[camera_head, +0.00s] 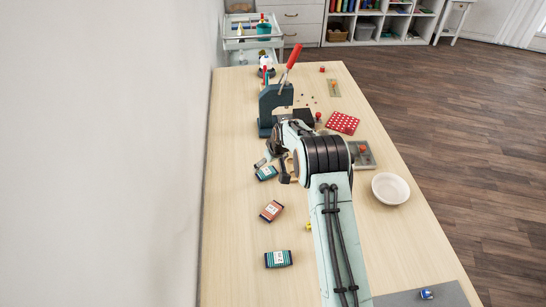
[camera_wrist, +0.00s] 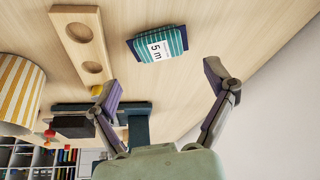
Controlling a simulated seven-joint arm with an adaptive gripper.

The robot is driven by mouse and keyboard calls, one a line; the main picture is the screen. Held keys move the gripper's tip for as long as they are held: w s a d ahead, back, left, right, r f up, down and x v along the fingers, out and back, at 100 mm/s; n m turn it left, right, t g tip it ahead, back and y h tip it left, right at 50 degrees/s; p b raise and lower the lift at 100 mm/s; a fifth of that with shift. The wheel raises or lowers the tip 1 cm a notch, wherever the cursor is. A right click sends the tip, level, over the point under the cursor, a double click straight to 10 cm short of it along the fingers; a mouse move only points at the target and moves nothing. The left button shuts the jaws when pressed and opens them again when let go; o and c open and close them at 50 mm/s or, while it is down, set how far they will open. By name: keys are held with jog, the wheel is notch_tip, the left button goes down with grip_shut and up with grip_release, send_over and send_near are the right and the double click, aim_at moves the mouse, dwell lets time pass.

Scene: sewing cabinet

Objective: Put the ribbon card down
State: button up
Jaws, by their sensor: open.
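A teal striped ribbon card with a white "5 m" label (camera_wrist: 158,44) lies on the table in the wrist view. My gripper (camera_wrist: 162,84) is open, its fingers spread to either side of the card with nothing held between them. In the head view a teal card (camera_head: 266,173) lies beside my gripper, whose fingers are partly hidden by the wrist.
A press with a red handle (camera_head: 270,106) stands beyond my gripper. A wooden block with round hollows (camera_wrist: 76,42) and a yellow-striped cup (camera_wrist: 18,92) are nearby. A white bowl (camera_head: 390,188) and red dotted tray (camera_head: 342,122) lie right. A wall borders the table's left.

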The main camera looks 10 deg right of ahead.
jog(key=s+d+r+m+g, duration=0.1)
jog(key=s+d+r+g, duration=0.1)
jog(key=s+r, duration=1.65)
jog(key=s+r+m+g+h, duration=0.1)
jog(key=s+m+g, duration=0.1)
jog(key=s, duration=2.3)
